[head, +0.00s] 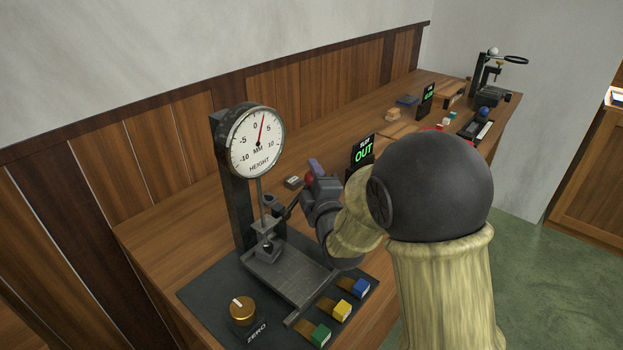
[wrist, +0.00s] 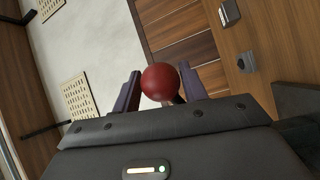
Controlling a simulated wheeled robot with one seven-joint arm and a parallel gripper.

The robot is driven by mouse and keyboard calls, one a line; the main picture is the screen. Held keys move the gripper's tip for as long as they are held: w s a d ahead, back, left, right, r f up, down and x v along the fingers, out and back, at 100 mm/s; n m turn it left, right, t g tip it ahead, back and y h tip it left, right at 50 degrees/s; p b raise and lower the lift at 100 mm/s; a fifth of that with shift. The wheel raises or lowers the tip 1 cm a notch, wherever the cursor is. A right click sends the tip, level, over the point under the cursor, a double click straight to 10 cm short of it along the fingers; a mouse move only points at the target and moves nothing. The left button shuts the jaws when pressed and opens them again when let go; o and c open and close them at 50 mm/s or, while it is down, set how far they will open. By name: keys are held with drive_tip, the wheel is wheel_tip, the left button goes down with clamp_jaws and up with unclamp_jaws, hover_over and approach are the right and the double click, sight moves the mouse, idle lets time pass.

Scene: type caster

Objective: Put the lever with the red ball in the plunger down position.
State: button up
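The height gauge has a round dial (head: 256,142) on a dark column, its red needle a little right of 0. Its plunger rod (head: 262,205) runs down to a small metal block (head: 266,248) on the plate; whether they touch is unclear. The lever's red ball (head: 309,177) is at my gripper (head: 317,178), right of the rod; the lever arm is mostly hidden. In the wrist view the red ball (wrist: 160,82) lies between the two purple fingers of my gripper (wrist: 160,90), close to both. I cannot tell whether they press on it.
A sign reading OUT (head: 363,152) stands behind my arm. Small blocks and another device (head: 490,90) are farther along the bench.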

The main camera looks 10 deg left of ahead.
drive_tip(key=shift+o, duration=1.2)
drive_tip(key=shift+s+d, duration=0.1)
drive_tip(key=shift+s, duration=0.05)
drive_tip(key=b+v, duration=1.4)
drive_tip(key=v, duration=0.3)
drive_tip(key=shift+s+r, duration=0.1)
